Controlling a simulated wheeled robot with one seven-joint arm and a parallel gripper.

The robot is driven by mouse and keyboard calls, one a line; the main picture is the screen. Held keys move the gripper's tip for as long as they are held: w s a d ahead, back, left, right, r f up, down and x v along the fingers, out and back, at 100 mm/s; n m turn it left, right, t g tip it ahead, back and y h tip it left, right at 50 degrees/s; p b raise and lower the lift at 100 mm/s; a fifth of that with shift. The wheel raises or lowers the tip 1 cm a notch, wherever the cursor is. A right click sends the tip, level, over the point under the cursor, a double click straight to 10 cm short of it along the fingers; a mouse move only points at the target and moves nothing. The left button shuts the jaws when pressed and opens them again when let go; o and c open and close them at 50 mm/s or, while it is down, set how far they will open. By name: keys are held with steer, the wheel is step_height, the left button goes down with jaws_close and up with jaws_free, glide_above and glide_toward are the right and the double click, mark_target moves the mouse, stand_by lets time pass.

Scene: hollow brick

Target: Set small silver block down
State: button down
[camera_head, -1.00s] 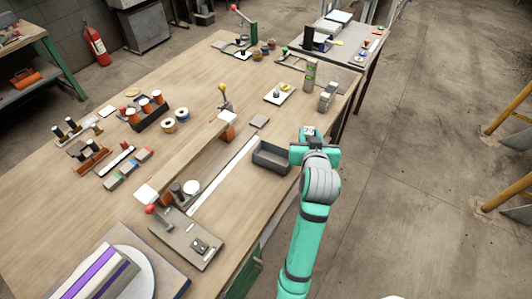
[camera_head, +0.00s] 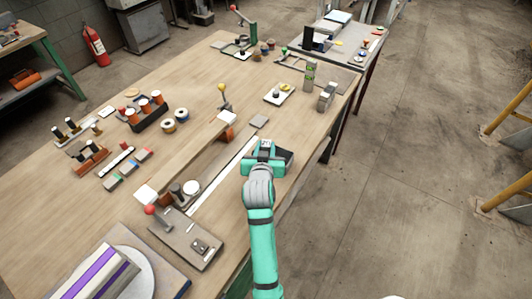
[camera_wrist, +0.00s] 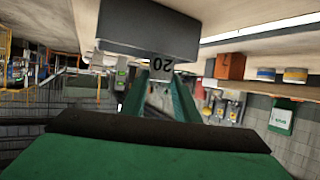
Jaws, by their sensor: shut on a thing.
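The small silver block (camera_head: 265,143) shows a number 20 on its face. It is held at the tip of my gripper (camera_head: 265,154), and it also shows in the wrist view (camera_wrist: 161,62) between the two green fingers of my gripper (camera_wrist: 162,78). The wrist view is upside down, so the dark grey tray (camera_wrist: 140,35) at its top lies below the block. In the head view my gripper and arm cover most of the tray (camera_head: 288,157). I cannot tell the exact gap between block and tray.
A flat grey square (camera_head: 259,121) lies just beyond the tray. A long white strip (camera_head: 222,175) runs along the table to the left. A metal plate with a red-knobbed lever (camera_head: 186,240) is nearer. The table's right edge is close to the tray.

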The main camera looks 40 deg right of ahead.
steer(key=shift+d+f, duration=0.1)
steer(key=shift+f, duration=1.25)
steer(key=shift+f, duration=0.15)
steer(key=c, duration=1.6)
jaws_free()
steer(key=shift+c, duration=0.2)
steer(key=shift+s, duration=0.2)
steer(key=v, duration=1.2)
steer(key=shift+w, duration=0.15)
